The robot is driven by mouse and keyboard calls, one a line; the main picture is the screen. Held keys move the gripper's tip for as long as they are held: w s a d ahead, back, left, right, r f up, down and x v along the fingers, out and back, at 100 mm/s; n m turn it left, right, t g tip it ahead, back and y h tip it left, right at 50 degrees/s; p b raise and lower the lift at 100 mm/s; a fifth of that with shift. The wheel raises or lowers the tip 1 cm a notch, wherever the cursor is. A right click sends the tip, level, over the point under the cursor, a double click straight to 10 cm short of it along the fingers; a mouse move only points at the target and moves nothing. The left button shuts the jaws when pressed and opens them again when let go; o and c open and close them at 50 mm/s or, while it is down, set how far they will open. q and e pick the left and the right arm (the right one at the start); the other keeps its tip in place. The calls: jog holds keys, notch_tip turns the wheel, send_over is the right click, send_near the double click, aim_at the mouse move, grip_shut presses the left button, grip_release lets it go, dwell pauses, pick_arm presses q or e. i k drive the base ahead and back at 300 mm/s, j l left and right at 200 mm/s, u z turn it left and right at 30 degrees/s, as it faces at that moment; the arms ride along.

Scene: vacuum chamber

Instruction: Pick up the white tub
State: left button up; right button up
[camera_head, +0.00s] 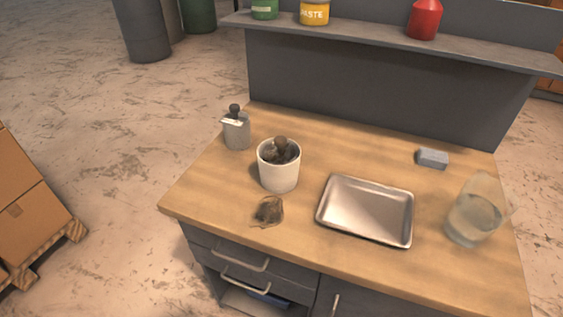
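The white tub (278,175) stands upright on the left part of the wooden workbench (225,185). It is a round, open cup shape with dark, lumpy contents (279,151) showing above its rim. Neither of my grippers is in view, and nothing touches the tub from above.
A grey bottle (237,133) stands behind and left of the tub; a brown crumpled lump (268,210) lies in front. A metal tray (366,208), a glass beaker (474,215) and a grey block (432,158) are to the right. A shelf (385,44) overhangs the back.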

aim_at(276, 178)
jog(key=k+j+u, duration=0.15)
jog(key=j, duration=0.4)
jog(key=k+j+u, duration=0.15)
jog(key=j, duration=0.4)
jog(key=j+u, duration=0.15)
jog(key=j, duration=0.4)
